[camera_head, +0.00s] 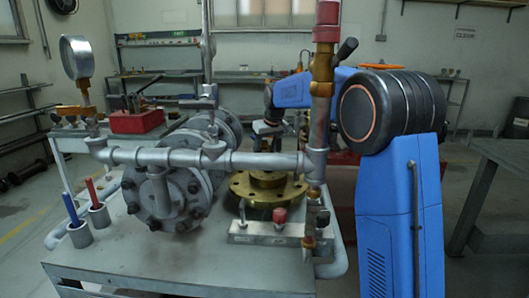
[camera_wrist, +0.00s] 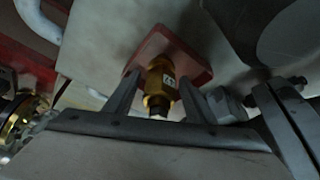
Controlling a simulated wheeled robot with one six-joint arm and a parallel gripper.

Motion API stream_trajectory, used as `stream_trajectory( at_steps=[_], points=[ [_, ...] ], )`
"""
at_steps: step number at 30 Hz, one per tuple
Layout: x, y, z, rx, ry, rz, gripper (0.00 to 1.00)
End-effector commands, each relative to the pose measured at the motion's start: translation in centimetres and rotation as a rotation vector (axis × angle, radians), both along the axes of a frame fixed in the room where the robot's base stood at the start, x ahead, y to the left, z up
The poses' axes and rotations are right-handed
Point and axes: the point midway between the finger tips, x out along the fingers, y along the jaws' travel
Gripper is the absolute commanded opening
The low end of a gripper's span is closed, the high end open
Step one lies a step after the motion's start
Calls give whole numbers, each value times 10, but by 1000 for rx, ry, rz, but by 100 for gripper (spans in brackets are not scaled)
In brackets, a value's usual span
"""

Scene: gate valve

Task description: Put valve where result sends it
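In the head view, my gripper (camera_head: 268,129) is behind the grey pipe, above a brass flange (camera_head: 268,187). The brass valve between its fingers cannot be made out there.
A grey pipe assembly (camera_head: 220,160) with a large bolted flange (camera_head: 160,200) fills the bench. A pressure gauge (camera_head: 76,57) stands at left and a red-topped vertical pipe (camera_head: 325,60) at right. Blue (camera_head: 72,209) and red (camera_head: 92,191) sticks stand in cups. A red box (camera_head: 136,121) sits behind.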

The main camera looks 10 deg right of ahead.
Motion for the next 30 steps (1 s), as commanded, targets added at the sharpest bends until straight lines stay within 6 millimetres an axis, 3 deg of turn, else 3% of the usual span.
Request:
stream_trajectory(
  at_steps=[11,24,30],
  points=[
    [-3,-1,10,0,-1,0,50],
    [-32,-9,83,0,-2,0,50],
    [-41,-12,105,0,-1,0,50]
  ],
)
